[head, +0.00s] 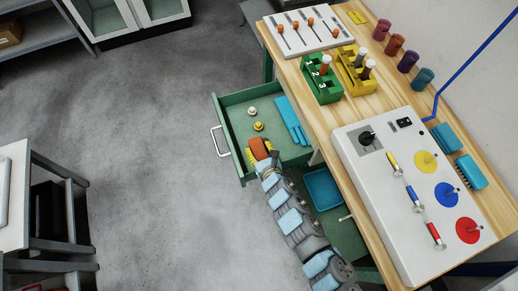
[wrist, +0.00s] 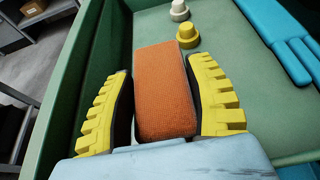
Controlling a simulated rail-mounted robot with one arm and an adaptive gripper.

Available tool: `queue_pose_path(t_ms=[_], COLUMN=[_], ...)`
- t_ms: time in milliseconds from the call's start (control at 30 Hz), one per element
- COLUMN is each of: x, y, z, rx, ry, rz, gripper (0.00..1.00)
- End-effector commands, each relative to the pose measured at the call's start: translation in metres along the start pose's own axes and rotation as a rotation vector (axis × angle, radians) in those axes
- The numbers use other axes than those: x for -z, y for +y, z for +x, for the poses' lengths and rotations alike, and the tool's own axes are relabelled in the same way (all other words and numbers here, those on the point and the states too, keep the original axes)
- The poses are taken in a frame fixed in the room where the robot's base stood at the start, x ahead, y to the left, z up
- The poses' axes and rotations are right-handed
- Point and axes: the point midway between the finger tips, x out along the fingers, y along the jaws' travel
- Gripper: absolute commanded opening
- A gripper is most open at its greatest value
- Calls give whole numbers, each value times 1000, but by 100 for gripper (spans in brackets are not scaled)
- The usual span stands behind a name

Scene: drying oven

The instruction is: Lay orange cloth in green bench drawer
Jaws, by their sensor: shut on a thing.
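The orange cloth (wrist: 162,90) is a folded block between the yellow fingers of my gripper (wrist: 166,92) in the wrist view. My gripper is shut on it. In the head view my gripper (head: 261,158) and the orange cloth (head: 259,147) are over the near left part of the open green drawer (head: 236,130). I cannot tell whether the cloth touches the drawer floor. The drawer is pulled out of the bench, and its floor (wrist: 235,75) shows beyond the cloth.
In the drawer lie a white knob (head: 252,111), a yellow knob (head: 258,126) and a blue glove-like item (head: 291,120). The bench top (head: 330,115) holds a white control panel (head: 410,190), green and yellow racks and several cups. A blue tray (head: 323,189) sits lower, beside my arm.

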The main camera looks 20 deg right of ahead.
Motion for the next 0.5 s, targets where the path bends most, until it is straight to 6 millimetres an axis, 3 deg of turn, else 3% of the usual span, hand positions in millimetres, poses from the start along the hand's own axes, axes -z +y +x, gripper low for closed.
queue_pose_path(t_ms=[33, 300, 333, 400, 500], x=[11, 21, 22, 25, 28], y=[-3, -5, -6, -6, -8], z=[1, 2, 2, 2, 2], rx=[8, 15, 16, 18, 21], ry=[14, 26, 28, 32, 37], rz=[1, 5, 6, 7, 8], gripper=[21, 21, 59, 79, 81])
